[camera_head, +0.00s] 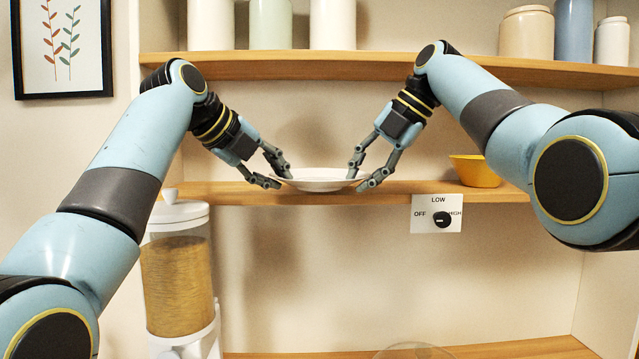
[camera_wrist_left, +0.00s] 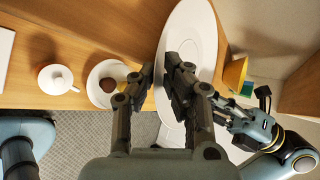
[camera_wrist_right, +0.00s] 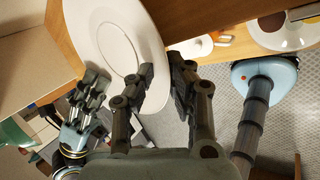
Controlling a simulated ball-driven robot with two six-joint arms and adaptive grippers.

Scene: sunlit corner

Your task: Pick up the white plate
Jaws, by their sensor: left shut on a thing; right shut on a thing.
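The white plate (camera_head: 320,182) is level at the height of the middle shelf, between my two grippers. My left gripper (camera_head: 277,176) is shut on its left rim, and my right gripper (camera_head: 363,172) is shut on its right rim. The plate also shows large in the left wrist view (camera_wrist_left: 190,35) and in the right wrist view (camera_wrist_right: 110,35), with a raised ring at its centre. The fingers hide parts of its rim. I cannot tell whether its underside touches the shelf.
The middle shelf (camera_head: 395,190) holds a yellow bowl (camera_head: 476,171) at right. A dial panel (camera_head: 437,213) hangs below the shelf edge. A dispenser (camera_head: 178,270) stands at lower left. The upper shelf (camera_head: 330,67) bears several jars above my grippers.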

